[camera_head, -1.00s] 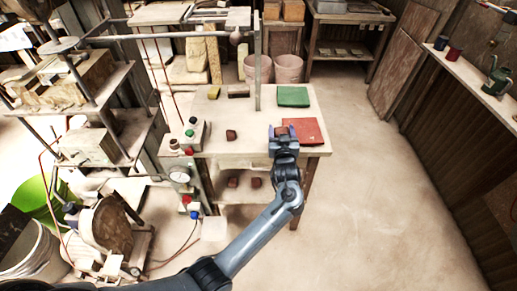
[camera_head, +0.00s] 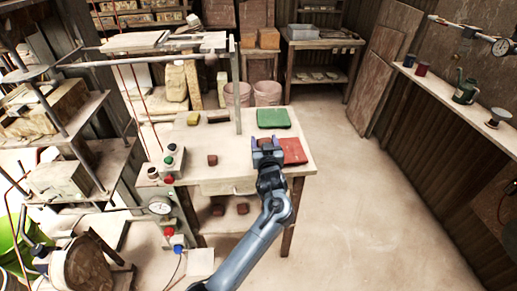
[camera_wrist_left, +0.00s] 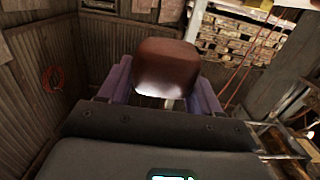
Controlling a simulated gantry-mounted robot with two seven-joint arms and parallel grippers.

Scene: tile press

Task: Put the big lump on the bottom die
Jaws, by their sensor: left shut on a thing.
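My left gripper (camera_head: 267,148) is over the right part of the wooden table, beside the left edge of a red mat (camera_head: 293,150). It is shut on a reddish-brown lump, which shows large and rounded between the fingers in the left wrist view (camera_wrist_left: 167,66). In the head view the lump is small and partly hidden by the fingers. Another small dark red lump (camera_head: 212,160) lies on the table to the left. Two more lumps, one (camera_head: 217,209) and another (camera_head: 242,208), lie on the shelf below. I cannot pick out the bottom die for certain. My right gripper is not in view.
A green mat (camera_head: 273,118) lies at the table's back right. A yellow block (camera_head: 193,119) and a dark block (camera_head: 218,119) lie at the back left. A metal post (camera_head: 237,85) rises behind. A button box (camera_head: 173,160) stands at the left edge. Floor to the right is clear.

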